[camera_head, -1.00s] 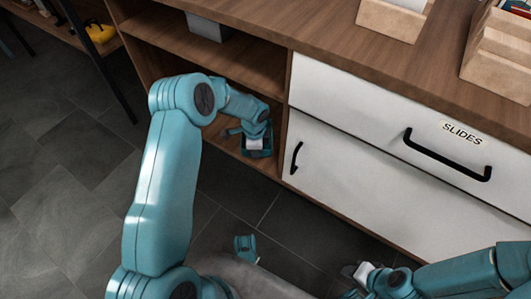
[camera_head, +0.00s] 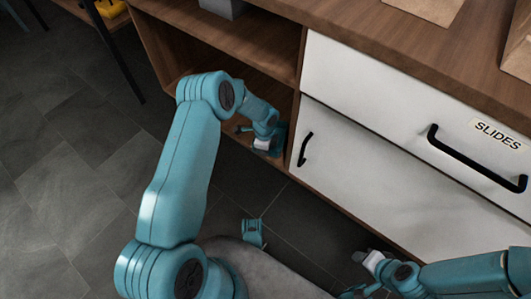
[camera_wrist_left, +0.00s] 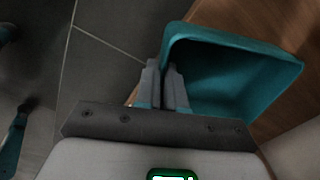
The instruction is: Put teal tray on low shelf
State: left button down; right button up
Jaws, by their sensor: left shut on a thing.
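The teal tray (camera_wrist_left: 235,52) shows best in the left wrist view, with its raised rim and dark hollow inside. My left gripper (camera_wrist_left: 163,70) is shut on the tray's near wall. In the head view this gripper (camera_head: 263,144) is at the mouth of the lower compartment, by the low shelf (camera_head: 262,90). Only a small part of the tray shows there, mostly hidden by the gripper. In the wrist view the tray lies over a brown wooden surface; I cannot tell whether it touches it. My right gripper (camera_head: 368,260) is low at the right, away from the shelf.
A wooden upper shelf with a grey box (camera_head: 222,8) is above the lower compartment. White drawers (camera_head: 370,120) with black handles stand right of it, one labelled SLIDES. Grey tiled floor (camera_head: 60,190) lies open at the left. A dark table leg (camera_head: 110,62) stands behind left.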

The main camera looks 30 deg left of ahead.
pick_arm(q)
notch_tip(320, 180, down, 2)
jog(key=shift+f, duration=0.25)
jog(key=shift+r, duration=0.15)
jog(key=c, duration=1.7)
grip_release()
jog(key=shift+f, duration=0.2)
jog(key=o, duration=0.5)
jog(key=shift+c, duration=0.2)
pick_arm(e)
jog(key=shift+w+f, duration=0.25)
jog(key=shift+f, duration=0.3)
